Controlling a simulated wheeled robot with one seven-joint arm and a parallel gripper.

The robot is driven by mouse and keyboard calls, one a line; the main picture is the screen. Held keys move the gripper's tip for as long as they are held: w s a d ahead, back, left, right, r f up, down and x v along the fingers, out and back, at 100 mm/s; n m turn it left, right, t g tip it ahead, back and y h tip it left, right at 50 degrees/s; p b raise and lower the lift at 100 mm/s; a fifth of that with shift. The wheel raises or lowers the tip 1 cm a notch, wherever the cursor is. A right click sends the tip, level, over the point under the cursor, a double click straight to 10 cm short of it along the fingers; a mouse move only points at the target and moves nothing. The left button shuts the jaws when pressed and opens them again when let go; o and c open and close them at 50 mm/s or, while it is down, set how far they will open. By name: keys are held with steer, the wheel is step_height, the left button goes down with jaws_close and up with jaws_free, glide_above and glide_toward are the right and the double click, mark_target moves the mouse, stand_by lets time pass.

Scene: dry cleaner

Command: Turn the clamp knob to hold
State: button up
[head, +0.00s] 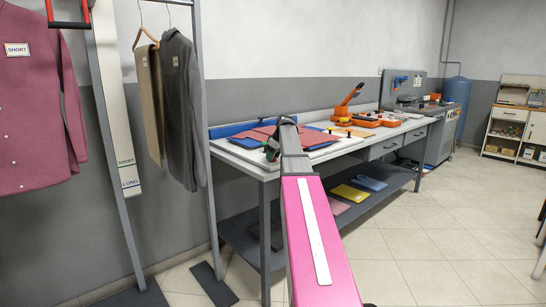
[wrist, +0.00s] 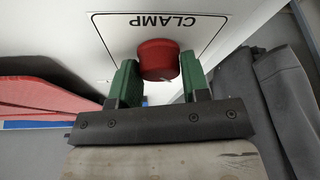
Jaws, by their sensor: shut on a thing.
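The clamp knob (wrist: 158,60) is a red round knob on a white surface in the wrist view. The black CLAMP label (wrist: 162,22) is printed beside it and reads upside down there. My gripper (wrist: 157,80) has its two green fingers on either side of the knob and is shut on it. A small light mark shows on the knob's edge; its setting cannot be read. In the head view my gripper (head: 271,148) is at the near left end of the work table (head: 250,158), small and partly hidden by my arm. The knob is not discernible there.
Red and blue folded cloths (head: 318,138) lie on the table close to my gripper. Orange equipment (head: 345,110) stands farther back. A lower shelf (head: 345,212) holds coloured folded items.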

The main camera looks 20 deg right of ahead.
steer(key=m, duration=0.2)
steer(key=m+h, duration=0.1)
steer(key=m, duration=0.1)
steer(key=shift+a+t+h, duration=0.1)
steer(key=shift+t+h, duration=0.2)
steer(key=shift+t, duration=0.1)
steer(key=m+h, duration=0.1)
steer(key=m, duration=0.3)
steer(key=m+h, duration=0.2)
steer(key=m, duration=0.2)
steer(key=shift+a, duration=0.1)
steer(key=shift+m+g+h, duration=0.6)
steer(key=shift+m+h, duration=0.1)
steer(key=shift+m, duration=1.5)
steer(key=o, duration=0.9)
steer(key=shift+r, duration=0.1)
